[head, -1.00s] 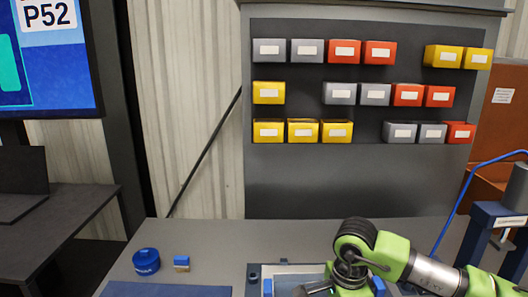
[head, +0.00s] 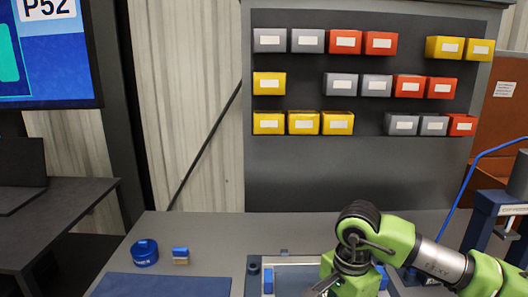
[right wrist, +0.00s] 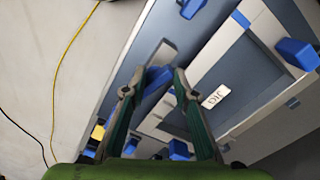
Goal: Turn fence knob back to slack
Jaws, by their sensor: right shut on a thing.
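My right gripper (right wrist: 159,84) is shut on a blue knob (right wrist: 156,78), seen between its fingertips in the right wrist view. The fingers hide part of the knob, so its turn angle cannot be told. The knob belongs to a grey fixture with pale rails and a dark inset panel (right wrist: 245,68), which carries a small white label (right wrist: 214,97). In the head view the fixture's pale frame (head: 296,260) shows at the bottom edge, partly behind my right wrist. My left gripper is not in view.
Other blue parts (right wrist: 297,53) sit around the fixture. A blue round container (head: 145,253) and a small blue-and-tan block (head: 180,255) stand on the bench left of it. A blue mat (head: 160,285) lies in front. Bins hang on the back panel (head: 330,180).

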